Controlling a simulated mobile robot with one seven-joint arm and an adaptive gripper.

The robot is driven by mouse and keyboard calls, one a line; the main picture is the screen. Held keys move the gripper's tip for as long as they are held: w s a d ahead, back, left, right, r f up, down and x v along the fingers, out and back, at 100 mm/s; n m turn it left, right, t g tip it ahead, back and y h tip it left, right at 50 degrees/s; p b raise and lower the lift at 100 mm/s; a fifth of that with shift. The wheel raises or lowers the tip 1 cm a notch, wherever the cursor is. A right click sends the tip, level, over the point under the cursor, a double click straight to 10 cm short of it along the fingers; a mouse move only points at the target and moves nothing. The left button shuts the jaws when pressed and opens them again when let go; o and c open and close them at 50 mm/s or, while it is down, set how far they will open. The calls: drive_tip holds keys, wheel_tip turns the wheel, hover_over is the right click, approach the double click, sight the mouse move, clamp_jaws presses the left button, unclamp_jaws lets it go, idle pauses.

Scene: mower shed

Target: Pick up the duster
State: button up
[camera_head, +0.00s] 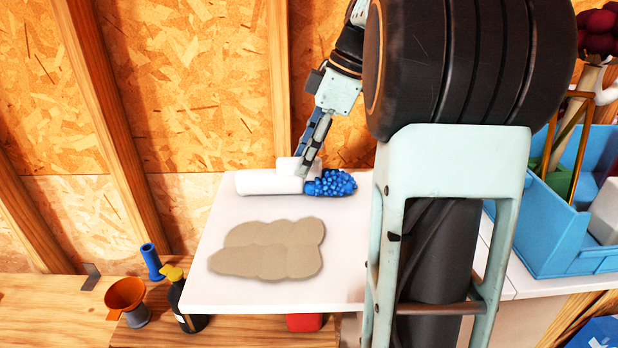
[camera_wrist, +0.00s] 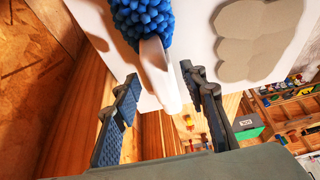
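The duster has a fluffy blue head (camera_head: 332,183) and lies near the back edge of the white tabletop (camera_head: 215,262). A white cylindrical part (camera_head: 262,183) runs left from it and looks like its handle. In the wrist view the blue head (camera_wrist: 143,20) is at the top and the white handle (camera_wrist: 160,75) points down between my fingers. My gripper (camera_wrist: 158,78) is open, with one finger on each side of the handle and visible gaps. In the head view my gripper (camera_head: 306,165) reaches down at the duster, partly hiding where head and handle join.
A flat beige cloth (camera_head: 268,250) lies in front of the duster. An orange funnel (camera_head: 126,296), a dark yellow-topped bottle (camera_head: 180,295) and a blue tube (camera_head: 151,262) stand lower left. A blue bin (camera_head: 565,235) is at right. A wooden wall stands behind.

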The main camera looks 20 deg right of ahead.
drive_tip(key=shift+w+a+f, duration=0.15)
drive_tip(key=shift+a+f, duration=0.1)
drive_tip(key=shift+f, duration=0.35)
clamp_jaws()
drive_tip(key=shift+r, duration=0.15)
drive_tip(key=shift+r, duration=0.5)
drive_tip(key=shift+s+d+r+b, duration=0.1)
drive_tip(key=shift+r+b, duration=0.1)
drive_tip(key=shift+r, duration=0.45)
drive_tip(key=shift+s+r+b, duration=0.1)
drive_tip(key=shift+r+b, duration=0.05)
drive_tip(key=shift+r, duration=0.45)
drive_tip(key=s+d+r+b, duration=0.1)
drive_tip(key=s+r+b, duration=0.1)
drive_tip(key=s+r, duration=0.7)
drive_tip(key=s, duration=0.4)
drive_tip(key=shift+s+d+r, duration=0.2)
drive_tip(key=shift+s+d, duration=0.1)
